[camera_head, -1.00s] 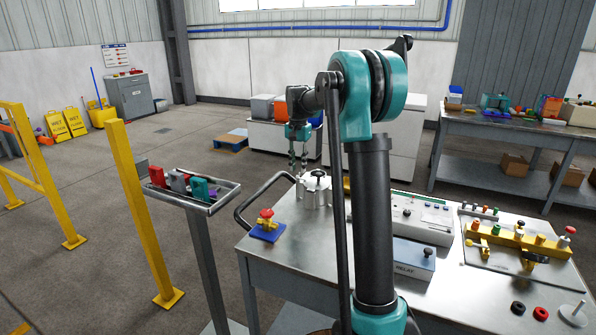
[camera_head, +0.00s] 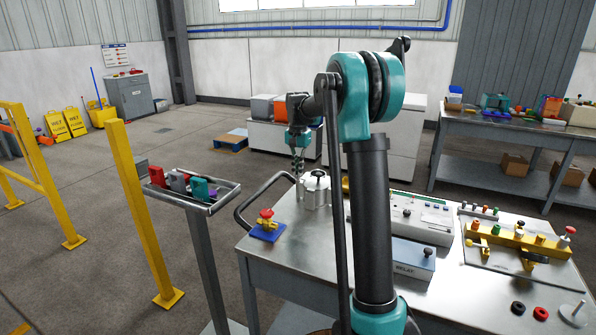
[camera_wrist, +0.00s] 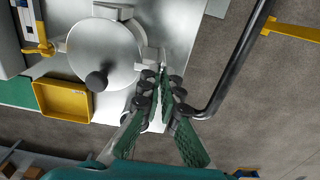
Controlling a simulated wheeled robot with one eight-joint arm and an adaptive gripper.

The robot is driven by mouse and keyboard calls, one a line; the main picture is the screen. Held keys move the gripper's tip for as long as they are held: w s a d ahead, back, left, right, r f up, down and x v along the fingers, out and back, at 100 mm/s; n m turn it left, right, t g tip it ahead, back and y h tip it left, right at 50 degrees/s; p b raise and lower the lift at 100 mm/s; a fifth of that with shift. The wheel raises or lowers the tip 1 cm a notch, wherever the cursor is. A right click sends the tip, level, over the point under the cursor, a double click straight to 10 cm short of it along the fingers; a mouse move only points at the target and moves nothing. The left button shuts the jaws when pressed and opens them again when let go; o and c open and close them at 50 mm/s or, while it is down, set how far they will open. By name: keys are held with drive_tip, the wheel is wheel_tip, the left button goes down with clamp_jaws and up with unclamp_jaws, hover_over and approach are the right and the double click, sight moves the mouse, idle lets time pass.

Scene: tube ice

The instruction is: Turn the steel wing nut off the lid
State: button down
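A steel canister (camera_head: 315,191) with a round lid stands near the table's back left corner. In the wrist view the lid (camera_wrist: 108,48) has a dark knob (camera_wrist: 96,80) and a small steel lug (camera_wrist: 151,54) at its rim. My gripper (camera_head: 298,177) points down at the left side of the canister. In the wrist view its fingertips (camera_wrist: 160,70) lie close together by the lug, with a narrow gap. The wing nut is too small and covered to make out; I cannot tell whether the fingers touch it.
A bent dark handrail (camera_head: 252,205) runs close beside my gripper. A yellow tray (camera_wrist: 62,101) lies near the canister. A blue block with a red-handled valve (camera_head: 266,226) sits at the table's left front. A grey control box (camera_head: 402,214) stands to the right.

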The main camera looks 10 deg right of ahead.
drive_tip(key=shift+n, duration=0.3)
drive_tip(key=n, duration=0.4)
drive_tip(key=shift+n, duration=2.1)
drive_tip(key=c, duration=1.8)
unclamp_jaws()
drive_tip(key=shift+o, duration=0.2)
drive_tip(key=shift+r, duration=0.1)
wheel_tip(320, 180, up, 12)
